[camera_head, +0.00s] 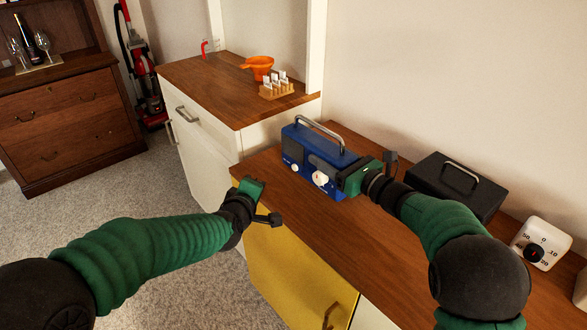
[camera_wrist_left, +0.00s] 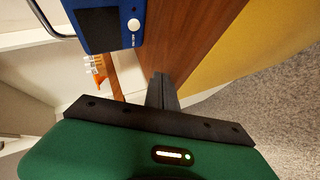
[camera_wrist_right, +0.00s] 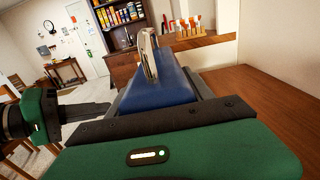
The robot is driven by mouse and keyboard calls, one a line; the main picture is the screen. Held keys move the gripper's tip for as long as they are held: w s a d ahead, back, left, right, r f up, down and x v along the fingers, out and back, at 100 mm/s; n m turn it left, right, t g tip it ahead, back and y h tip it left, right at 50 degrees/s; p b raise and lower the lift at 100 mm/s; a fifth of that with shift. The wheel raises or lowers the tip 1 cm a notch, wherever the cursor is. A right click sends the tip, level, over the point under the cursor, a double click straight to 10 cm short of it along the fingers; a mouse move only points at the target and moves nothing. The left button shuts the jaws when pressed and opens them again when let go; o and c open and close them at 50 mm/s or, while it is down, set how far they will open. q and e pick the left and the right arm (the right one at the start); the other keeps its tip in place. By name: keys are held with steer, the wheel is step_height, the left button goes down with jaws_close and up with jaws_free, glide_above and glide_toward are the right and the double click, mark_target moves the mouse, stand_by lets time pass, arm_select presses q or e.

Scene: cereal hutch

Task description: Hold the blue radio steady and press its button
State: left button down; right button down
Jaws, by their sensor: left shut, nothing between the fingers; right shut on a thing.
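The blue radio (camera_head: 308,158) stands upright on the wooden counter, with a metal carry handle on top and pale round knobs on its front. My right gripper (camera_head: 358,180) is shut on the radio's right end; in the right wrist view the radio's blue body (camera_wrist_right: 158,88) sits between the fingers. My left gripper (camera_head: 252,188) is shut and empty, in front of the counter's front edge and apart from the radio. In the left wrist view its closed fingers (camera_wrist_left: 162,92) show below the radio (camera_wrist_left: 105,25), whose white round button (camera_wrist_left: 134,25) is visible.
A black box with a handle (camera_head: 457,187) and a white dial timer (camera_head: 541,243) stand right of the radio. An orange funnel (camera_head: 258,67) and a wooden rack (camera_head: 276,88) are on the further counter. The counter before the radio (camera_head: 290,215) is clear.

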mark_target(269, 192)
arm_select(q)
steer(key=w+d, duration=0.2)
steer(key=d, duration=0.1)
steer(key=w+d, duration=0.3)
steer(key=shift+w+d, duration=0.1)
steer(key=shift+w, duration=0.2)
steer(key=shift+d, duration=0.1)
stand_by(1.7)
steer(key=shift+w+d, duration=0.2)
steer(key=shift+w, duration=0.05)
steer(key=shift+w+d, duration=0.25)
steer(key=shift+d, duration=0.05)
stand_by(0.7)
steer(key=shift+s+a, duration=0.55)
steer(key=shift+a, duration=0.05)
steer(key=shift+s+a, duration=1.7)
steer(key=shift+a, duration=0.15)
